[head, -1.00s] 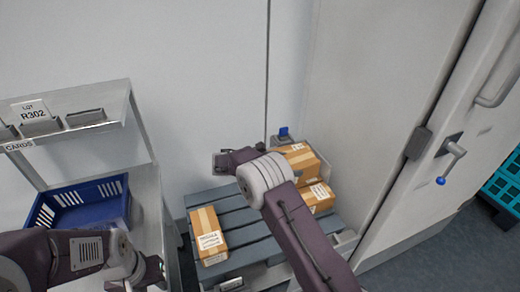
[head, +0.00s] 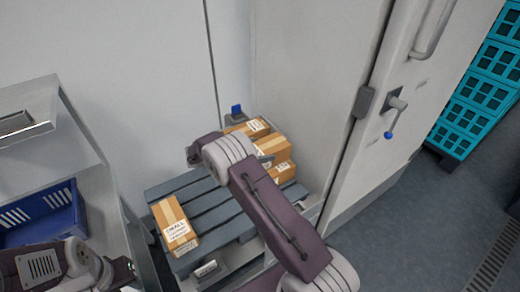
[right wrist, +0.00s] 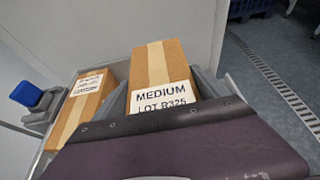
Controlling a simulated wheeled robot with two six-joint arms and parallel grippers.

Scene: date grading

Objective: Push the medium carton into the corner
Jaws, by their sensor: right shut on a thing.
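The medium carton (right wrist: 165,62), brown with a tape strip and a "MEDIUM" label, is upright in the right wrist view. It also shows in the head view (head: 274,147), on the grey slatted pallet (head: 210,202) near the back right, partly behind my right arm. My right gripper (head: 264,160) is shut on it, with grey fingers along its sides. Another labelled carton (right wrist: 85,105) stands left of it, and shows in the head view (head: 258,125). A small carton (head: 175,224) lies at the pallet's front left. My left gripper (head: 128,272) is low at the left, its jaws unclear.
White wall panels stand behind and right of the pallet. A blue-topped post (head: 236,111) is at the back corner. A metal rack with a blue crate (head: 40,215) is at the left. A door handle (head: 395,103) and teal crates (head: 478,95) are at the right.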

